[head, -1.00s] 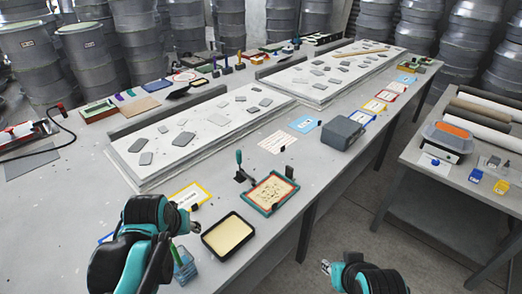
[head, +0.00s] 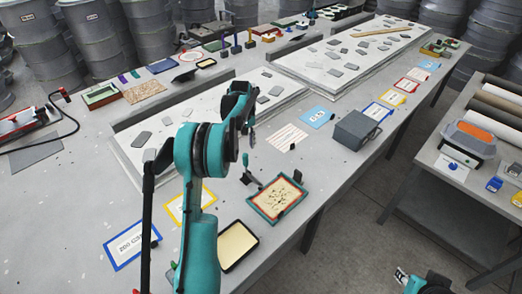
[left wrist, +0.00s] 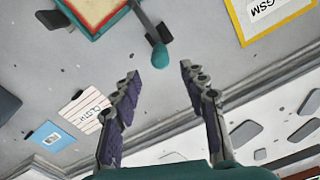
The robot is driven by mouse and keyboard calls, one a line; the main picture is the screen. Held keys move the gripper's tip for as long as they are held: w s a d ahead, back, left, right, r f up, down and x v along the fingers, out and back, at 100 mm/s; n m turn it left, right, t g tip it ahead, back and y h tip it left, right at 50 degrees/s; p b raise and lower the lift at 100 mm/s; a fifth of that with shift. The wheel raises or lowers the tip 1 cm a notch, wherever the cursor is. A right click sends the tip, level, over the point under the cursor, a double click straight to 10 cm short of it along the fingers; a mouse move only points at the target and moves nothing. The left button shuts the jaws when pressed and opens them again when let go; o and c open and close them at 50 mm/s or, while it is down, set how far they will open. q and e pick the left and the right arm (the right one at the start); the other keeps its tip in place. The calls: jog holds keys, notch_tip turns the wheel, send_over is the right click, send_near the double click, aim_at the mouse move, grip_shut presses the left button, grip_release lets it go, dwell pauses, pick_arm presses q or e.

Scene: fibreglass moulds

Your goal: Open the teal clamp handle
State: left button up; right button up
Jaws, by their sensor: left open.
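The clamp's teal handle (head: 245,160) stands upright beside the teal-rimmed tray (head: 277,198) on the long grey table. In the left wrist view the handle's rounded teal end (left wrist: 160,56) shows just beyond and between my fingertips, with its dark arm running up beside the tray's corner (left wrist: 94,12). My left gripper (head: 251,138) reaches over the table close above the handle. In the left wrist view its two fingers (left wrist: 160,74) are apart with nothing between them. My right gripper (head: 401,276) is low at the right, off the table; its jaws are too small to judge.
A black-rimmed tray (head: 237,245) lies in front of the teal-rimmed one. A grey box (head: 356,130) stands to the right, near several cards. A white panel (head: 150,150) with grey pieces lies behind my left arm. A side table (head: 455,185) stands at the right.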

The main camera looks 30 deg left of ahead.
aim_at(245, 154)
pick_arm(q)
notch_tip(245, 154, down, 8)
jog(key=shift+r+b, duration=0.15)
jog(key=shift+b, duration=0.45)
grip_shut()
